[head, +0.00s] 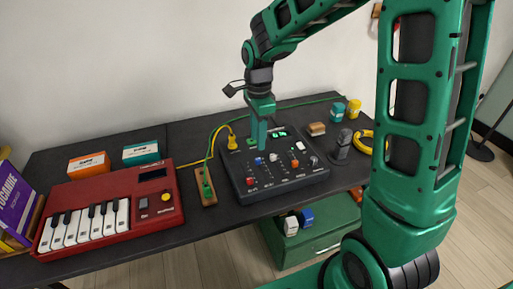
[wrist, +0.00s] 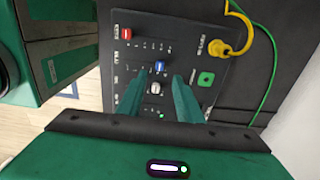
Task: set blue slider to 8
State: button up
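The black control panel (head: 283,183) lies on the dark table, with a row of coloured slider caps. The blue slider (head: 259,161) shows just under my gripper (head: 261,147) in the head view. In the wrist view the blue slider (wrist: 160,66) is near the gap between the two fingertips of my gripper (wrist: 160,76), with a white slider (wrist: 155,88) close below it. The fingers are apart with nothing clamped between them. I cannot tell whether they touch the slider. The scale numbers are too small to read.
A red slider (wrist: 126,33) and a green button (wrist: 206,79) are on the panel. A yellow plug (head: 232,142) with its cable stands at the back left. A red keyboard (head: 110,208) lies left. A dark stand (head: 341,146) is close on the right.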

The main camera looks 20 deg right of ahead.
jog(key=shift+r, duration=1.35)
jog(key=s+d+r+n, duration=0.4)
jog(key=s+d+n, duration=0.1)
jog(key=s+d, duration=0.75)
jog(key=s+d+n, duration=0.2)
jog(key=s+n, duration=0.1)
jog(key=s, duration=0.5)
jog(key=s+d+n, duration=0.2)
jog(key=s+n, duration=0.1)
jog(key=s, duration=0.6)
jog(key=shift+d+f+n, duration=0.2)
jog(key=shift+d+n, duration=0.1)
jog(key=shift+d, duration=0.05)
jog(key=shift+w+f, duration=0.25)
jog(key=shift+w, duration=0.4)
